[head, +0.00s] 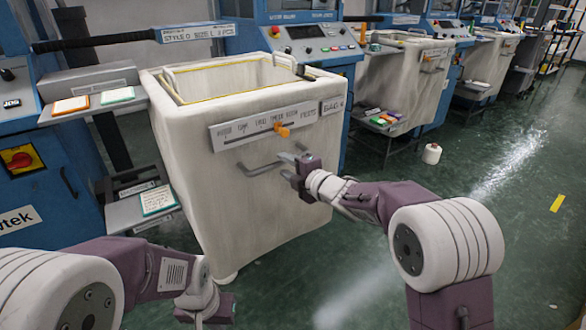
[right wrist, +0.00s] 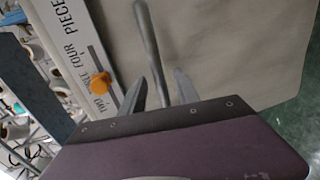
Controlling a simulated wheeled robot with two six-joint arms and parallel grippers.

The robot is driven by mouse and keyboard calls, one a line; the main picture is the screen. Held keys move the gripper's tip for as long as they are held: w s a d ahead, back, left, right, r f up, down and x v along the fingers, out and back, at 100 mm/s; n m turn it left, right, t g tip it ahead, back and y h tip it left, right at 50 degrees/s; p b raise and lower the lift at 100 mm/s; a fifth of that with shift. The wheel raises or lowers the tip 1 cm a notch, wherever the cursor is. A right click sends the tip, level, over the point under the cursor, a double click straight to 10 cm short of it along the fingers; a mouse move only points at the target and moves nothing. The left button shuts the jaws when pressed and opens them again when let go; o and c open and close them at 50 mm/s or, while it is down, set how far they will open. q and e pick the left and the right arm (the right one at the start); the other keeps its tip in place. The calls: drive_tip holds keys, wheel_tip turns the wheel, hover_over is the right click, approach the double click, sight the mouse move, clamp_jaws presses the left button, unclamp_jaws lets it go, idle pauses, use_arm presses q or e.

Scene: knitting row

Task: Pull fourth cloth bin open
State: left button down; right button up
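The nearest cloth bin (head: 262,205) is a large cream bin with an open top, standing between blue machines. A grey bar handle (head: 256,168) runs across its front, below a label strip (head: 265,127) with an orange slider. My right gripper (head: 288,158) is at the right end of this handle. In the right wrist view, the handle (right wrist: 149,40) runs down between the two spread fingers (right wrist: 160,80), with gaps beside it; I cannot tell whether they touch it. My left gripper (head: 207,308) is low at the bottom, away from the bin; its fingers are not clear.
More cream bins stand along the row to the right, one (head: 400,85) beside a small shelf of coloured items. A white spool (head: 431,154) stands on the green floor. A small side shelf (head: 140,212) is left of the bin. Floor in front and right is mostly clear.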

drive_tip(key=p+v, duration=0.1)
drive_tip(key=v, duration=0.5)
drive_tip(key=shift+s+d, duration=0.1)
